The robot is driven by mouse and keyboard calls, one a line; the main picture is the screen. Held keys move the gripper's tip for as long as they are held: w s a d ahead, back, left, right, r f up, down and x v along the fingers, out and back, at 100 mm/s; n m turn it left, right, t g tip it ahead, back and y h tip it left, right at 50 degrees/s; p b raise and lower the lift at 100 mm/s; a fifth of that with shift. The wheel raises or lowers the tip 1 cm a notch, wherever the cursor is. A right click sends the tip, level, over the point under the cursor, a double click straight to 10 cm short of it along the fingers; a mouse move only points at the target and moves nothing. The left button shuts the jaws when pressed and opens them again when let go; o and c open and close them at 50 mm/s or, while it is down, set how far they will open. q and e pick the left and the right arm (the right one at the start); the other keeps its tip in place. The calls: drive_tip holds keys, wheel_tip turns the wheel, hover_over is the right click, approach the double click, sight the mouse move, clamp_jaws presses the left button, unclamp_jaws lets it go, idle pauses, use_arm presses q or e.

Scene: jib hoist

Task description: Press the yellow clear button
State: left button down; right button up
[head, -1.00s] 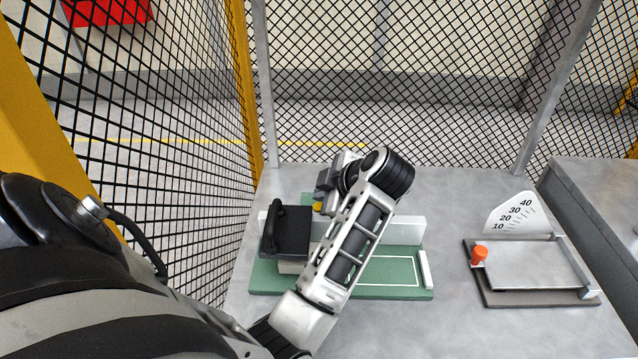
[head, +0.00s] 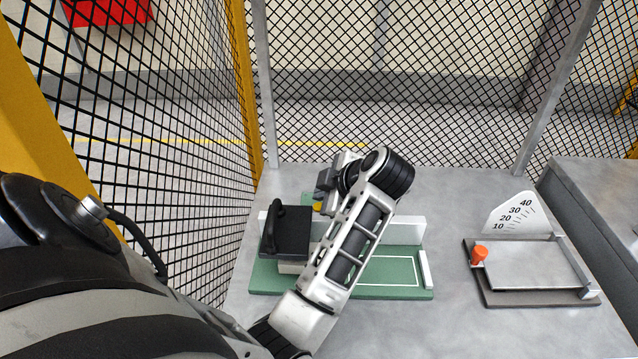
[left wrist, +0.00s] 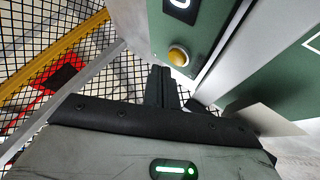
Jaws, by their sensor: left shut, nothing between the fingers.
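The yellow clear button (left wrist: 178,56) is a round dome on a green panel (left wrist: 200,25) in the left wrist view. In the head view a small yellow spot of it (head: 318,207) shows between my left gripper and the dark block. My left gripper (left wrist: 160,72) has its dark fingers shut and empty, with the tips just below the button in the left wrist view. I cannot tell whether they touch it. In the head view the left gripper (head: 322,190) points down over the back of the green base, partly hidden by my wrist. My right gripper is not in view.
A green base (head: 400,292) carries a dark block with a handle (head: 285,232) and a white upright strip (head: 408,230). A tray with an orange knob (head: 479,255) and a numbered dial (head: 512,214) stand right. Wire mesh fencing (head: 180,150) closes the left and back.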

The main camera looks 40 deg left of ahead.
use_arm(q)
drive_tip(key=shift+f, duration=0.15)
drive_tip(key=shift+f, duration=0.3)
drive_tip(key=shift+f, duration=0.5)
idle(0.7)
drive_tip(key=shift+r, duration=0.15)
drive_tip(key=shift+r+p, duration=0.75)
drive_tip(key=shift+p, duration=0.35)
